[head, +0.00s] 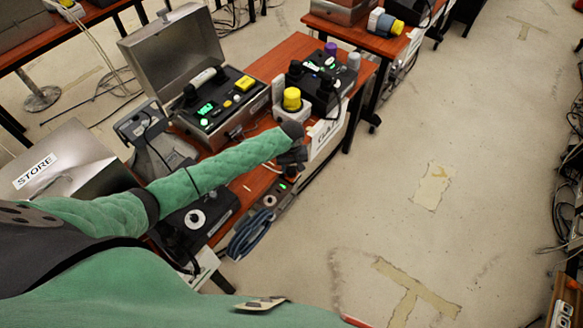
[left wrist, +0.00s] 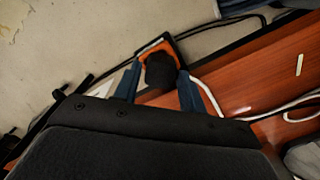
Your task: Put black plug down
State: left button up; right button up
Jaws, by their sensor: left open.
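The black plug (left wrist: 161,73) shows as a dark rounded lump between the two blue-grey fingers of my left gripper (left wrist: 158,78) in the left wrist view. It is at an orange-edged piece (left wrist: 150,47) beside the edge of the wooden table (left wrist: 240,84). The fingers stand open on either side of it; whether they touch it I cannot tell. In the head view my left gripper (head: 292,157) is at the table's right edge, above a power strip (head: 268,205). The plug is hard to make out there. My right gripper is not in view.
A yellow-capped device (head: 292,100) and a white labelled panel (head: 327,132) are just beyond my gripper. Blue coiled cable (head: 250,235) hangs at the near edge. The floor (head: 400,150) to the right is clear.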

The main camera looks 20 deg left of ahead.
aim_at(291, 169)
pick_arm(q)
jog(key=shift+r+p, duration=0.35)
jog(key=shift+r, duration=0.05)
notch_tip(291, 169, up, 3)
jog(key=p, duration=0.2)
jog(key=shift+f+p, duration=0.15)
jog(key=shift+p, duration=0.2)
notch_tip(291, 169, up, 9)
jog(key=p, duration=0.4)
jog(key=shift+f, duration=0.15)
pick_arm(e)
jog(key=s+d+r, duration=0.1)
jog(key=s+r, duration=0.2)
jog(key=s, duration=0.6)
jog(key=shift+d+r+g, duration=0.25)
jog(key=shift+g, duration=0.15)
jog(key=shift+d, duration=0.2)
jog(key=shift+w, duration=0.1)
